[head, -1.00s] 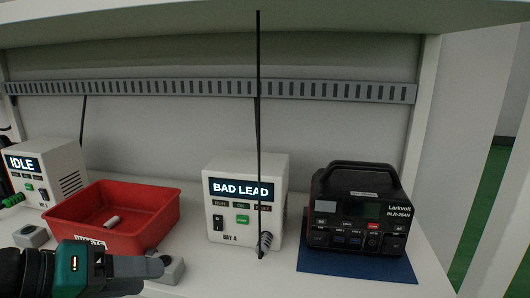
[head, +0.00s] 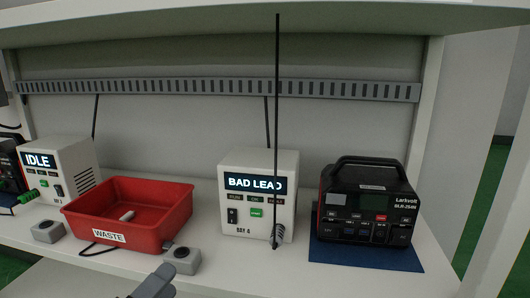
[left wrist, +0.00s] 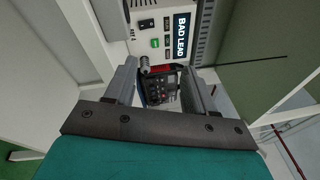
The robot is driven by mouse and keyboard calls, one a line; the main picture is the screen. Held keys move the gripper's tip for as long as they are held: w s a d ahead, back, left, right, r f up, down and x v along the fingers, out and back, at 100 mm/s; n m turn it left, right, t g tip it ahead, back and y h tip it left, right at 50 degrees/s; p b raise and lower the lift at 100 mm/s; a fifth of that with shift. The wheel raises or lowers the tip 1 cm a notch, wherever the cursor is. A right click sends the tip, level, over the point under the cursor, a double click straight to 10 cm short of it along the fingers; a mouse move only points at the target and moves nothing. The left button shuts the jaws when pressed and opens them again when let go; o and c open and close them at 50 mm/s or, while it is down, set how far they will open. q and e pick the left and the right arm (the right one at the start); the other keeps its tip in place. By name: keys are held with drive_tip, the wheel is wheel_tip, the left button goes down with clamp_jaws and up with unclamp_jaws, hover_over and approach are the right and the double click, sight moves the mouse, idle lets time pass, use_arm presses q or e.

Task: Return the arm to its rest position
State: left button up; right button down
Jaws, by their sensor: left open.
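My left gripper (head: 156,282) shows only as grey fingers at the bottom edge of the head view, in front of the bench and below a grey block. In the left wrist view my left gripper (left wrist: 162,85) has its two fingers apart, with nothing held between them. The rest of the left arm is outside the head view. My right gripper is in neither view.
A red WASTE bin (head: 170,224) holds a small white cylinder (head: 127,215). A BAD LEAD tester (head: 258,205) with a hanging lead stands beside a black power station (head: 367,205) on a blue mat (head: 340,254).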

use_arm(q)
drive_tip(key=s+d+f+n+g+y, duration=0.1)
drive_tip(key=s+f+n+g+y, duration=0.2)
drive_tip(key=f+n, duration=0.75)
drive_tip(key=s+d+f+n+g+y, duration=0.15)
drive_tip(key=s+f+n+g, duration=0.3)
drive_tip(key=f+n, duration=0.6)
drive_tip(key=s+a+r+n+p, duration=0.1)
drive_tip(key=a+r+p, duration=0.1)
drive_tip(key=r+p, duration=0.5)
drive_tip(key=s+a+r+n+y+p, duration=0.1)
drive_tip(key=s+r+p, duration=0.1)
drive_tip(key=r+p, duration=0.6)
drive_tip(key=p, duration=0.6)
drive_tip(key=shift+a+r+t, duration=0.2)
drive_tip(key=shift+a+t, duration=0.15)
drive_tip(key=shift+a, duration=0.05)
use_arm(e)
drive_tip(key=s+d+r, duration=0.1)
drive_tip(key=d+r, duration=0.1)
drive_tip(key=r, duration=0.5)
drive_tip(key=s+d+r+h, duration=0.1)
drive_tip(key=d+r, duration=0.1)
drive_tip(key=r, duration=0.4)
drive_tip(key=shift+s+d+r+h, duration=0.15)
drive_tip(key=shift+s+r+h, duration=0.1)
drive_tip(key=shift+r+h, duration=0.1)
